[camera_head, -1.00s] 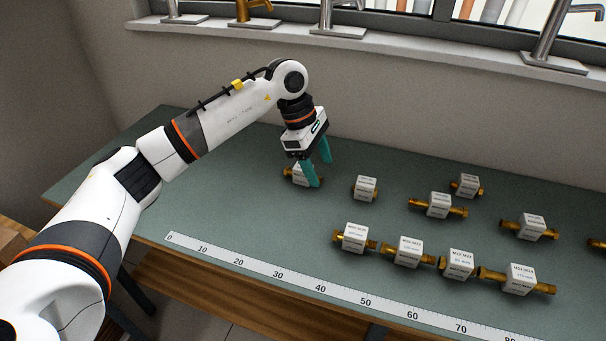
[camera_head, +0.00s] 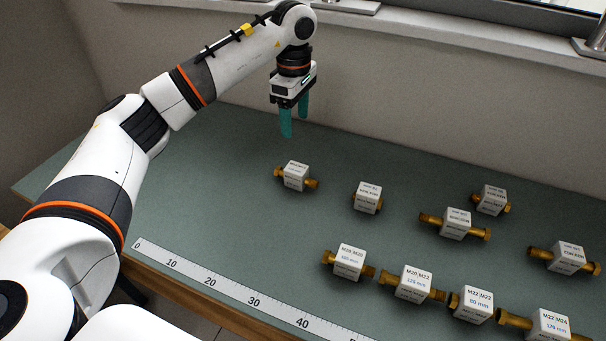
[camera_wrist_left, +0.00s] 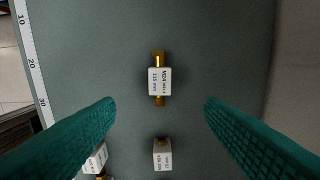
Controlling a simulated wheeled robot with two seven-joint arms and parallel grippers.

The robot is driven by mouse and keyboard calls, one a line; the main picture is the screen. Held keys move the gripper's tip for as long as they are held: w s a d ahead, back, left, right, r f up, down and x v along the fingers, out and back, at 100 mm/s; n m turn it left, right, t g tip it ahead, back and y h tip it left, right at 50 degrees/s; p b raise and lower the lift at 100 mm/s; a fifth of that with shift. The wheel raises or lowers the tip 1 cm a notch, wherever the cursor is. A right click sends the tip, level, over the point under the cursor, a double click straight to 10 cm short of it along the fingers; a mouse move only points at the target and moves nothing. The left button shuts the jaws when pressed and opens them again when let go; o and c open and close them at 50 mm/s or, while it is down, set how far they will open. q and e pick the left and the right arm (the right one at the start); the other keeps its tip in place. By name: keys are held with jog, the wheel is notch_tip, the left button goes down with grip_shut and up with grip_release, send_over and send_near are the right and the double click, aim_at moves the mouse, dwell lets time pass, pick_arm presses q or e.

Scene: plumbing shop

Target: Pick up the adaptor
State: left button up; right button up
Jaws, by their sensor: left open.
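Several brass adaptors, each with a white label block, lie on the green bench. The one nearest my left gripper (camera_head: 295,122) is the far-left adaptor (camera_head: 296,176). In the left wrist view, this adaptor (camera_wrist_left: 159,82) lies centred across the picture, with "115 mm" readable on its label. My left gripper is open and empty, pointing down, raised above the bench and apart from the adaptor. Its two teal fingers also show in the wrist view (camera_wrist_left: 160,118), spread to both sides. My right gripper is not in view.
Other adaptors stand to the right, the closest being a short one (camera_head: 367,197); front ones include a 100 mm piece (camera_head: 350,263). A white ruler strip (camera_head: 232,291) runs along the front edge. The wall and window sill (camera_head: 420,25) rise behind. The bench's left part is clear.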

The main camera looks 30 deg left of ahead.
pick_arm(q)
jog(key=b, duration=0.5)
send_over(296, 167)
notch_tip(296, 167, down, 6)
jog(key=shift+r, duration=0.15)
jog(key=shift+f, duration=0.6)
notch_tip(296, 167, down, 6)
jog(key=shift+r+p, duration=0.25)
jog(key=shift+p, duration=0.25)
notch_tip(296, 167, down, 4)
jog(key=shift+s+f+p, duration=0.1)
jog(key=shift+f+p, duration=0.05)
jog(key=shift+p, duration=0.45)
jog(key=shift+f, duration=0.5)
jog(key=c, duration=1.1)
